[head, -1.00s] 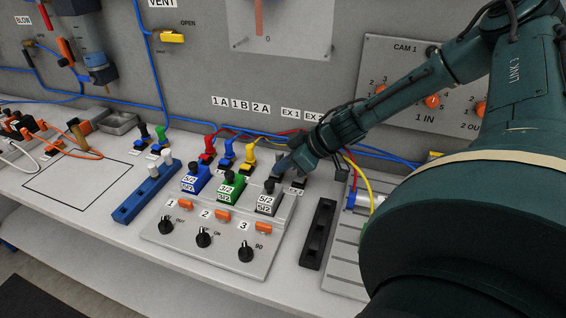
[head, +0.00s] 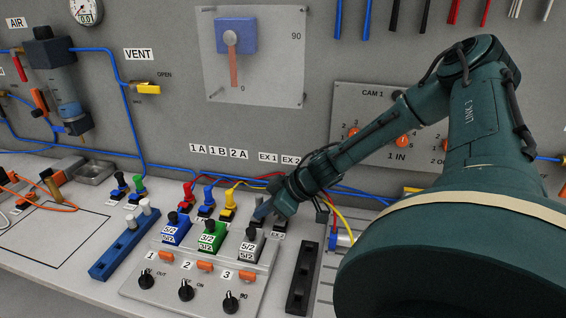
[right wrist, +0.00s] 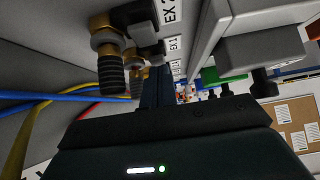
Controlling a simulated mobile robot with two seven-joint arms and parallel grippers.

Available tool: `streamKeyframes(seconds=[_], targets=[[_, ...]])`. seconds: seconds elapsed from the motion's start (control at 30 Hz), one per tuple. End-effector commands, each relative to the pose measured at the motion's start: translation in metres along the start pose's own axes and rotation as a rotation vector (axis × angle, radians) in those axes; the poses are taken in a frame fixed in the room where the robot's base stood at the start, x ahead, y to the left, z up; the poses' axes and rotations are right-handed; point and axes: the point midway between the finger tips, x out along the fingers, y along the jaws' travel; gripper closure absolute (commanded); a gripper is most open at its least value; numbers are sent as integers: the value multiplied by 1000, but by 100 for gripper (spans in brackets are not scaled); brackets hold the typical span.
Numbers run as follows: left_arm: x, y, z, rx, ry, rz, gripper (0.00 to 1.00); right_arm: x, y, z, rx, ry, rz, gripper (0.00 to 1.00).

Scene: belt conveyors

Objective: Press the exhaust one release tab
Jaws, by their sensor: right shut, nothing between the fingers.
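My right gripper (head: 262,213) is shut and empty, pointing down just behind the grey 5/2 valve (head: 249,246). In the head view it covers most of the exhaust one fitting's place, below the EX 1 wall label (head: 268,157). In the right wrist view, the narrow shut fingers (right wrist: 155,90) reach forward beside the fittings. A near brass and black fitting (right wrist: 110,70) stands at the EX 2 label, and a second fitting (right wrist: 135,78) lies behind it near the EX 1 label (right wrist: 172,44). I cannot tell whether the fingertips touch a release tab. My left gripper is out of view.
The valve panel has blue (head: 176,229) and green (head: 211,236) valves and black knobs. Red (head: 187,200), blue and yellow fittings with hoses stand behind. A black rail (head: 303,278) lies to the right. Blue and yellow hoses (right wrist: 40,105) run close by in the wrist view.

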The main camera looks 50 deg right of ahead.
Motion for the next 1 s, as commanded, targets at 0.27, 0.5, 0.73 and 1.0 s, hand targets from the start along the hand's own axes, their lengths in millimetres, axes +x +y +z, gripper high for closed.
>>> streamKeyframes(seconds=[0.27, 0.5, 0.73, 1.0], targets=[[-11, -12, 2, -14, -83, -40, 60, -44, 4, -19, -6, 15, 6, 100], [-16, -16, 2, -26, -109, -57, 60, -77, 4, -19, -8, 16, 6, 100], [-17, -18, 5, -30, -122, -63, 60, -106, 4, -17, -9, 13, 7, 100], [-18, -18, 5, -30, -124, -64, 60, -120, 3, -15, -7, 13, 5, 100]])
